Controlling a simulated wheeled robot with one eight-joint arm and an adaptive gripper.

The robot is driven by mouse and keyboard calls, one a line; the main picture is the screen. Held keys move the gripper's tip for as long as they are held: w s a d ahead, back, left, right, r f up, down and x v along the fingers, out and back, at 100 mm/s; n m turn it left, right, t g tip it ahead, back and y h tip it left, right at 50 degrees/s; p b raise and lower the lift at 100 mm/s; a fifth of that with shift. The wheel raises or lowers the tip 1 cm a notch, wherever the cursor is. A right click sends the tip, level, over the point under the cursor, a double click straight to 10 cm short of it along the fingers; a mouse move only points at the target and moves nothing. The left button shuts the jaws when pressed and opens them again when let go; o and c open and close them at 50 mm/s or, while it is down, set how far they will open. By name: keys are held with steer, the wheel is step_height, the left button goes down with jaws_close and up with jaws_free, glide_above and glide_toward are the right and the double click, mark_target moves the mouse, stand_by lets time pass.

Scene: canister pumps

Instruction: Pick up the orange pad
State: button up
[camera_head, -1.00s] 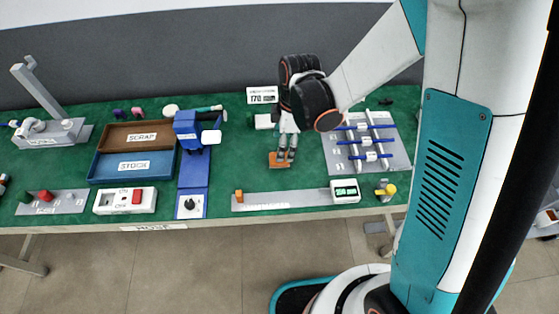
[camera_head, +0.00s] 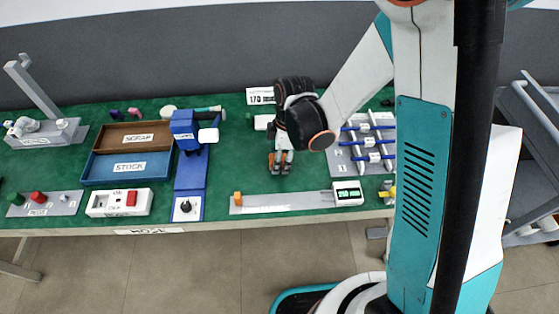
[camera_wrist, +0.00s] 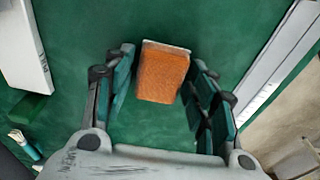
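The orange pad (camera_wrist: 162,74) is a small block with a pale edge at its far side. In the wrist view it lies between the two fingers of my gripper (camera_wrist: 160,80). Green shows between the pad and both fingers, so the gripper looks open around it. In the head view my gripper (camera_head: 281,168) points down at the green table, with bits of the orange pad (camera_head: 271,160) showing beside and behind the fingers. The fingers hide most of the pad there.
A grey strip with an orange block (camera_head: 238,199) and a small display (camera_head: 347,193) lies in front. A grey board with blue rods (camera_head: 345,160) stands to the right. A blue stand (camera_head: 191,175) and the scrap (camera_head: 120,135) and stock (camera_head: 115,168) trays are to the left.

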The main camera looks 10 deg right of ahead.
steer(key=c, duration=0.5)
steer(key=shift+o, duration=0.2)
steer(key=shift+r, duration=0.15)
step_height(320, 180, up, 20)
steer(key=p, duration=0.7)
